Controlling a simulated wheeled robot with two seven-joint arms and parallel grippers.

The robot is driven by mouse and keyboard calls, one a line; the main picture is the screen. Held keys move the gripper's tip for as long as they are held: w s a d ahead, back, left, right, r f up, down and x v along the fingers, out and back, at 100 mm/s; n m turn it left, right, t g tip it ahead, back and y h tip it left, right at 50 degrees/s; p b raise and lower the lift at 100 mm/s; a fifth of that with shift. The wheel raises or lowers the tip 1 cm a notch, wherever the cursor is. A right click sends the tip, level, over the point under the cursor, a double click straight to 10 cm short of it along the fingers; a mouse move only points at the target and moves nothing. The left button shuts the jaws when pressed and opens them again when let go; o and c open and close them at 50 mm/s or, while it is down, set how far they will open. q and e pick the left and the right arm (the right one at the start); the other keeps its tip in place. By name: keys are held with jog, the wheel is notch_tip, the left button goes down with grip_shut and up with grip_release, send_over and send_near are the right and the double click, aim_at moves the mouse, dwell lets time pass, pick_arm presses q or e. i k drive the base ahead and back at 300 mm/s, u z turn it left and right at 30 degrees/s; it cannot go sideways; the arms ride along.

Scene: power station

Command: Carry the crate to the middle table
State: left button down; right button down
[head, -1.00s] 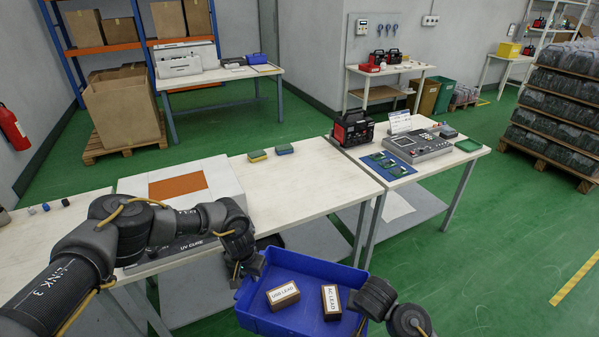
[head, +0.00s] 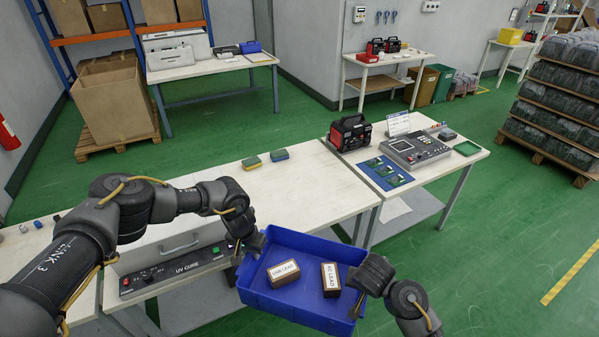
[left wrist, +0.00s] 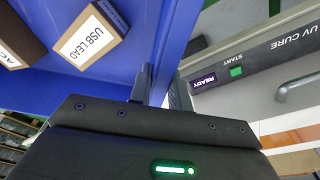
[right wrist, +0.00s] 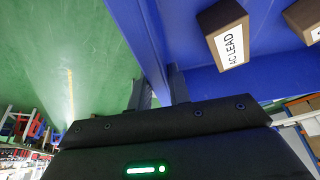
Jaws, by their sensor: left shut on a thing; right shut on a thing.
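The blue crate (head: 285,238) is held between my two grippers in front of the tables. Inside it lie a box labelled USB LEAD (head: 284,273) and a box labelled AC LEAD (head: 331,280). My left gripper (head: 250,246) is shut on the crate's left wall, which also shows in the left wrist view (left wrist: 125,60). My right gripper (head: 358,290) is shut on the right wall, also seen in the right wrist view (right wrist: 140,40). The nearest white table (head: 310,185) stands just beyond the crate; its near edge is partly hidden by my arm and the crate.
The UV cure unit (head: 175,270) stands at the left on the table. Two sponge-like blocks (head: 265,159) lie near its far edge. An adjoining table holds a red-black power unit (head: 349,133), circuit boards (head: 388,170) and a test console (head: 415,149). The table between is clear.

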aim_at(302, 192)
jog(key=u, duration=0.05)
jog(key=i, duration=1.65)
